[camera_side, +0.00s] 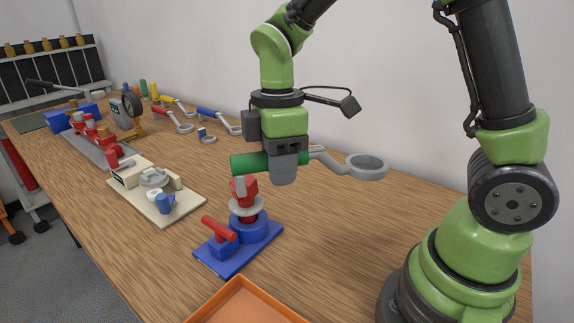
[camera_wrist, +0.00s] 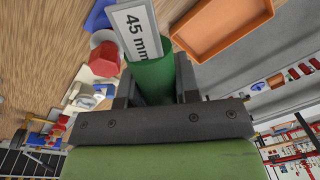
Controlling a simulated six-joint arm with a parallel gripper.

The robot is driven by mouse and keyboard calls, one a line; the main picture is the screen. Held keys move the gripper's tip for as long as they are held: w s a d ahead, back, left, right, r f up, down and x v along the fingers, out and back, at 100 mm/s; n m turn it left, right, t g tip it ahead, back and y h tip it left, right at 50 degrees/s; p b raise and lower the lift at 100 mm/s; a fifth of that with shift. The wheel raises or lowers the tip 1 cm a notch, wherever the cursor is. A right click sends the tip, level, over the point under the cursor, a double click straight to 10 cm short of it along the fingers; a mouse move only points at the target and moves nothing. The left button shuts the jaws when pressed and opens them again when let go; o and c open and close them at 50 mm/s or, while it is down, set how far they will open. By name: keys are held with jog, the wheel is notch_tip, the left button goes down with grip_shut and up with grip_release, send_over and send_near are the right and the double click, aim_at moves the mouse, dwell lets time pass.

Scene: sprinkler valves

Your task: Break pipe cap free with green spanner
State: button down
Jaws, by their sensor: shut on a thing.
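The green spanner (camera_side: 240,163) has a thick green handle and a grey ring end (camera_side: 368,167). My gripper (camera_side: 285,172) is shut on its handle and holds it roughly level above the bench. The ring points right and is empty, away from the fitting. In the wrist view my gripper (camera_wrist: 155,95) clasps the green handle (camera_wrist: 152,78), which bears a "45 mm" label (camera_wrist: 138,32); the ring is out of view. The red pipe cap (camera_side: 249,190) sits on a blue stand (camera_side: 246,243), just below the handle's left end. It also shows in the wrist view (camera_wrist: 104,59).
An orange tray (camera_side: 243,305) lies at the front. A cream fixture (camera_side: 155,190) and a row of red valves (camera_side: 92,132) are to the left. Blue (camera_side: 218,118), red (camera_side: 172,119) and yellow (camera_side: 176,102) spanners lie behind. Bench right of the stand is clear.

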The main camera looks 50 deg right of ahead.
jog(key=a+r+n, duration=0.1)
jog(key=a+n, duration=0.1)
jog(key=n, duration=0.4)
jog(key=s+a+r+n+h, duration=0.1)
jog(key=a+n, duration=0.1)
jog(key=n, duration=0.4)
jog(key=s+a+r+n, duration=0.1)
jog(key=a+n, duration=0.1)
jog(key=n, duration=0.4)
jog(key=shift+s+a+r+n, duration=0.2)
jog(key=shift+a+n, duration=0.15)
jog(key=shift+n, duration=0.05)
notch_tip(320, 180, down, 7)
jog(key=shift+s+d, duration=0.15)
jog(key=shift+d, duration=0.1)
jog(key=s+d+f+n, duration=0.2)
jog(key=d+f+n, duration=0.1)
jog(key=d, duration=0.3)
jog(key=shift+f+n, duration=0.3)
jog(key=shift+n, duration=0.6)
dwell(0.6)
